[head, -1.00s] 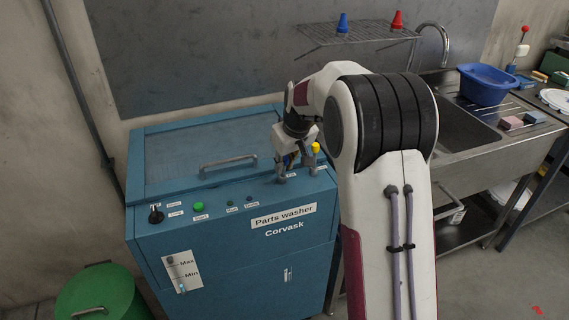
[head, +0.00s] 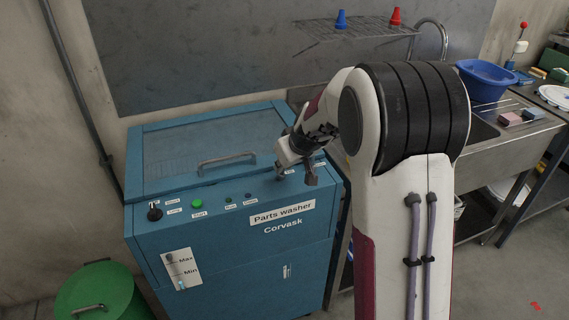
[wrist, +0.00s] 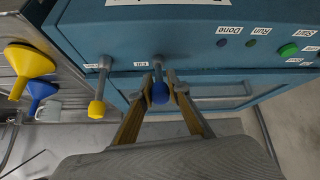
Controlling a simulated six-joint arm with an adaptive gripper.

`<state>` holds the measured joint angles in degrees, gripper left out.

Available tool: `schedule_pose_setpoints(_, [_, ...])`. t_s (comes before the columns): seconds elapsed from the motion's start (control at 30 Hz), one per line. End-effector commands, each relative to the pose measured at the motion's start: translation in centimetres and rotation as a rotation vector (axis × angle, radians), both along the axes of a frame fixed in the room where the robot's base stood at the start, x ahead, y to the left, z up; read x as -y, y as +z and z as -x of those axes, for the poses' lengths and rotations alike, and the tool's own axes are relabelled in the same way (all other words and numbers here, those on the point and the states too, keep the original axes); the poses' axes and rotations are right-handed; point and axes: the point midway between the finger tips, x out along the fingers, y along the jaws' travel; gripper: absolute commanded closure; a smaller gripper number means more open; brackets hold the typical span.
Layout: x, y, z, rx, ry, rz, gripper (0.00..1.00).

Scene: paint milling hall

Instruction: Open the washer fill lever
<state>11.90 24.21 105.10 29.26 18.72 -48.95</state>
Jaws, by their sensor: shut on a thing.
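The teal parts washer (head: 230,245) stands at left in the head view. In the wrist view two grey levers stick out of its panel, one with a blue knob (wrist: 159,93) and one with a yellow knob (wrist: 97,109). Each has a small label, too small to read surely. My gripper (wrist: 160,88) is shut on the blue-knobbed lever, one finger on each side. The yellow-knobbed lever is free, to the left of my fingers. In the head view my gripper (head: 296,178) is tilted over the panel's right end and hides the knobs.
The lid handle (head: 227,161) and panel buttons lie left of my gripper in the head view. A metal sink with a blue basin (head: 486,82) is at right. Yellow (wrist: 28,62) and blue (wrist: 40,92) funnels are at left in the wrist view.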

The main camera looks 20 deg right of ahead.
Motion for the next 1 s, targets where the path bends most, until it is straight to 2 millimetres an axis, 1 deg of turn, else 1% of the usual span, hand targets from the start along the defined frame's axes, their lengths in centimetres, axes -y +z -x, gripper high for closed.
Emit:
schedule_pose_setpoints(0.03, [-0.67,-0.03,0.1,0.005,0.007,-0.005,1.0])
schedule_pose_setpoints(0.63, [-0.29,-0.28,0.63,0.028,-0.001,0.004,1.0])
schedule_pose_setpoints(0.67, [-0.28,-0.28,0.64,0.028,-0.001,0.004,0.76])
schedule_pose_setpoints(0.7, [-0.24,-0.27,0.63,0.03,-0.001,0.005,0.66])
schedule_pose_setpoints(1.0, [0.0,-0.21,0.53,0.032,-0.005,0.007,0.66])
